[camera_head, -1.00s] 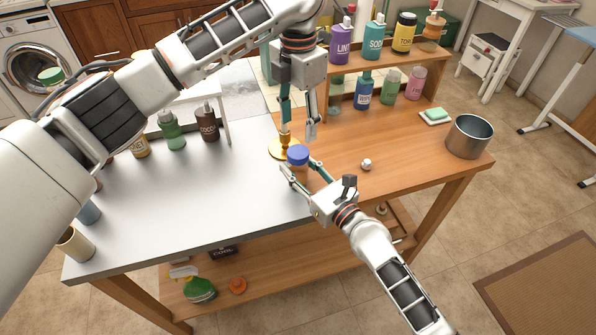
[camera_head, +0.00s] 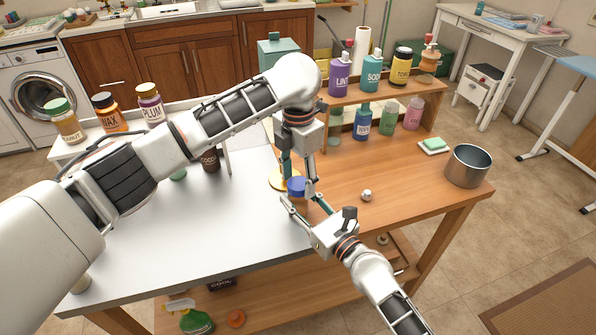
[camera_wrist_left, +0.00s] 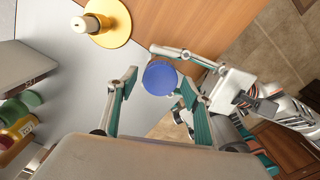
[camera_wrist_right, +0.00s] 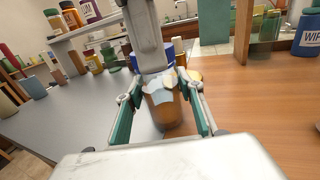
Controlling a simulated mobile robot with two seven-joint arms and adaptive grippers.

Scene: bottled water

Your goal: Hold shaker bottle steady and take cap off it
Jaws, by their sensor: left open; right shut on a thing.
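The shaker bottle (camera_wrist_right: 163,108) is amber-brown with a pale label and stands upright in the right wrist view. Its blue cap (camera_head: 297,187) sits on top; the left wrist view shows the cap (camera_wrist_left: 160,78) from above. My right gripper (camera_wrist_right: 161,88) has its fingers on both sides of the bottle body and is shut on it. My left gripper (camera_wrist_left: 157,82) is open above the cap, pointing down, with one finger on each side. In the right wrist view a left finger hides part of the cap and upper bottle.
A gold candle holder (camera_wrist_left: 122,36) stands close beside the bottle. A small white ball (camera_head: 366,195) and a metal pot (camera_head: 468,166) are on the wooden top. A shelf with several bottles stands behind.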

